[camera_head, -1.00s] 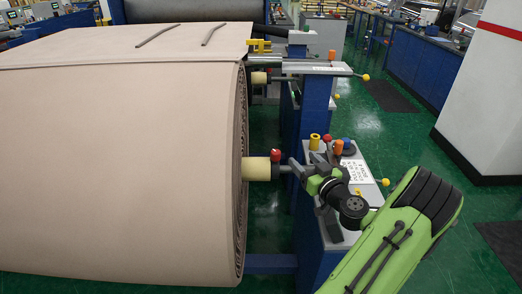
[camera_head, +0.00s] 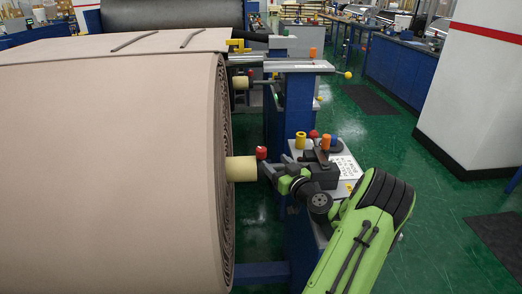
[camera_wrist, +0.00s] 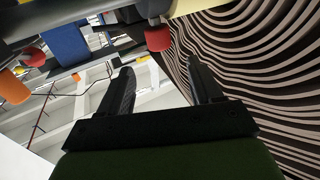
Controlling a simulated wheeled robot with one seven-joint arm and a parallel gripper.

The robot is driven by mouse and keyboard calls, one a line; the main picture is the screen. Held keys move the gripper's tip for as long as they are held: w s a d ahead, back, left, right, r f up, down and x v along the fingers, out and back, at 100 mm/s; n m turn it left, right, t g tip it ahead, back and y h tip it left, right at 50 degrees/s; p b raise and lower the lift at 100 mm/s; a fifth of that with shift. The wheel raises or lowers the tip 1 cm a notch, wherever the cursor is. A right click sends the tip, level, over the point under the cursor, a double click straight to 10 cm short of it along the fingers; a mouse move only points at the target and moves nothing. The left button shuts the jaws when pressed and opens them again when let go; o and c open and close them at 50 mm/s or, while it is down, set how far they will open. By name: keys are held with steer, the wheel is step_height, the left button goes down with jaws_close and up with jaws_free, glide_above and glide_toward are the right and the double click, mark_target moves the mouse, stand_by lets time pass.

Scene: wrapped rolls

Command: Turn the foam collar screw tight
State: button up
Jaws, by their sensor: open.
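The foam collar (camera_head: 241,169) is a pale yellow cylinder at the near end of the big beige roll (camera_head: 110,165). Its red screw knob (camera_head: 262,153) sticks up at the collar's right end. In the wrist view the red screw (camera_wrist: 158,38) hangs just beyond the fingertips, roughly between them, with a strip of the pale collar (camera_wrist: 190,6) at the top edge. My gripper (camera_wrist: 161,68) is open, its two dark fingers apart with nothing between them. In the head view my gripper (camera_head: 268,172) is beside the collar's right end, just below the red knob; contact cannot be told.
A second pale collar (camera_head: 240,83) sits on the shaft farther back. A blue stand (camera_head: 308,235) with a grey top carries yellow, orange and red knobs right beside my arm. The roll's layered end face (camera_wrist: 260,70) is close on the right in the wrist view. Green floor lies right.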

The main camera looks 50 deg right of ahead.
mark_target(264, 152)
steer(key=x, duration=1)
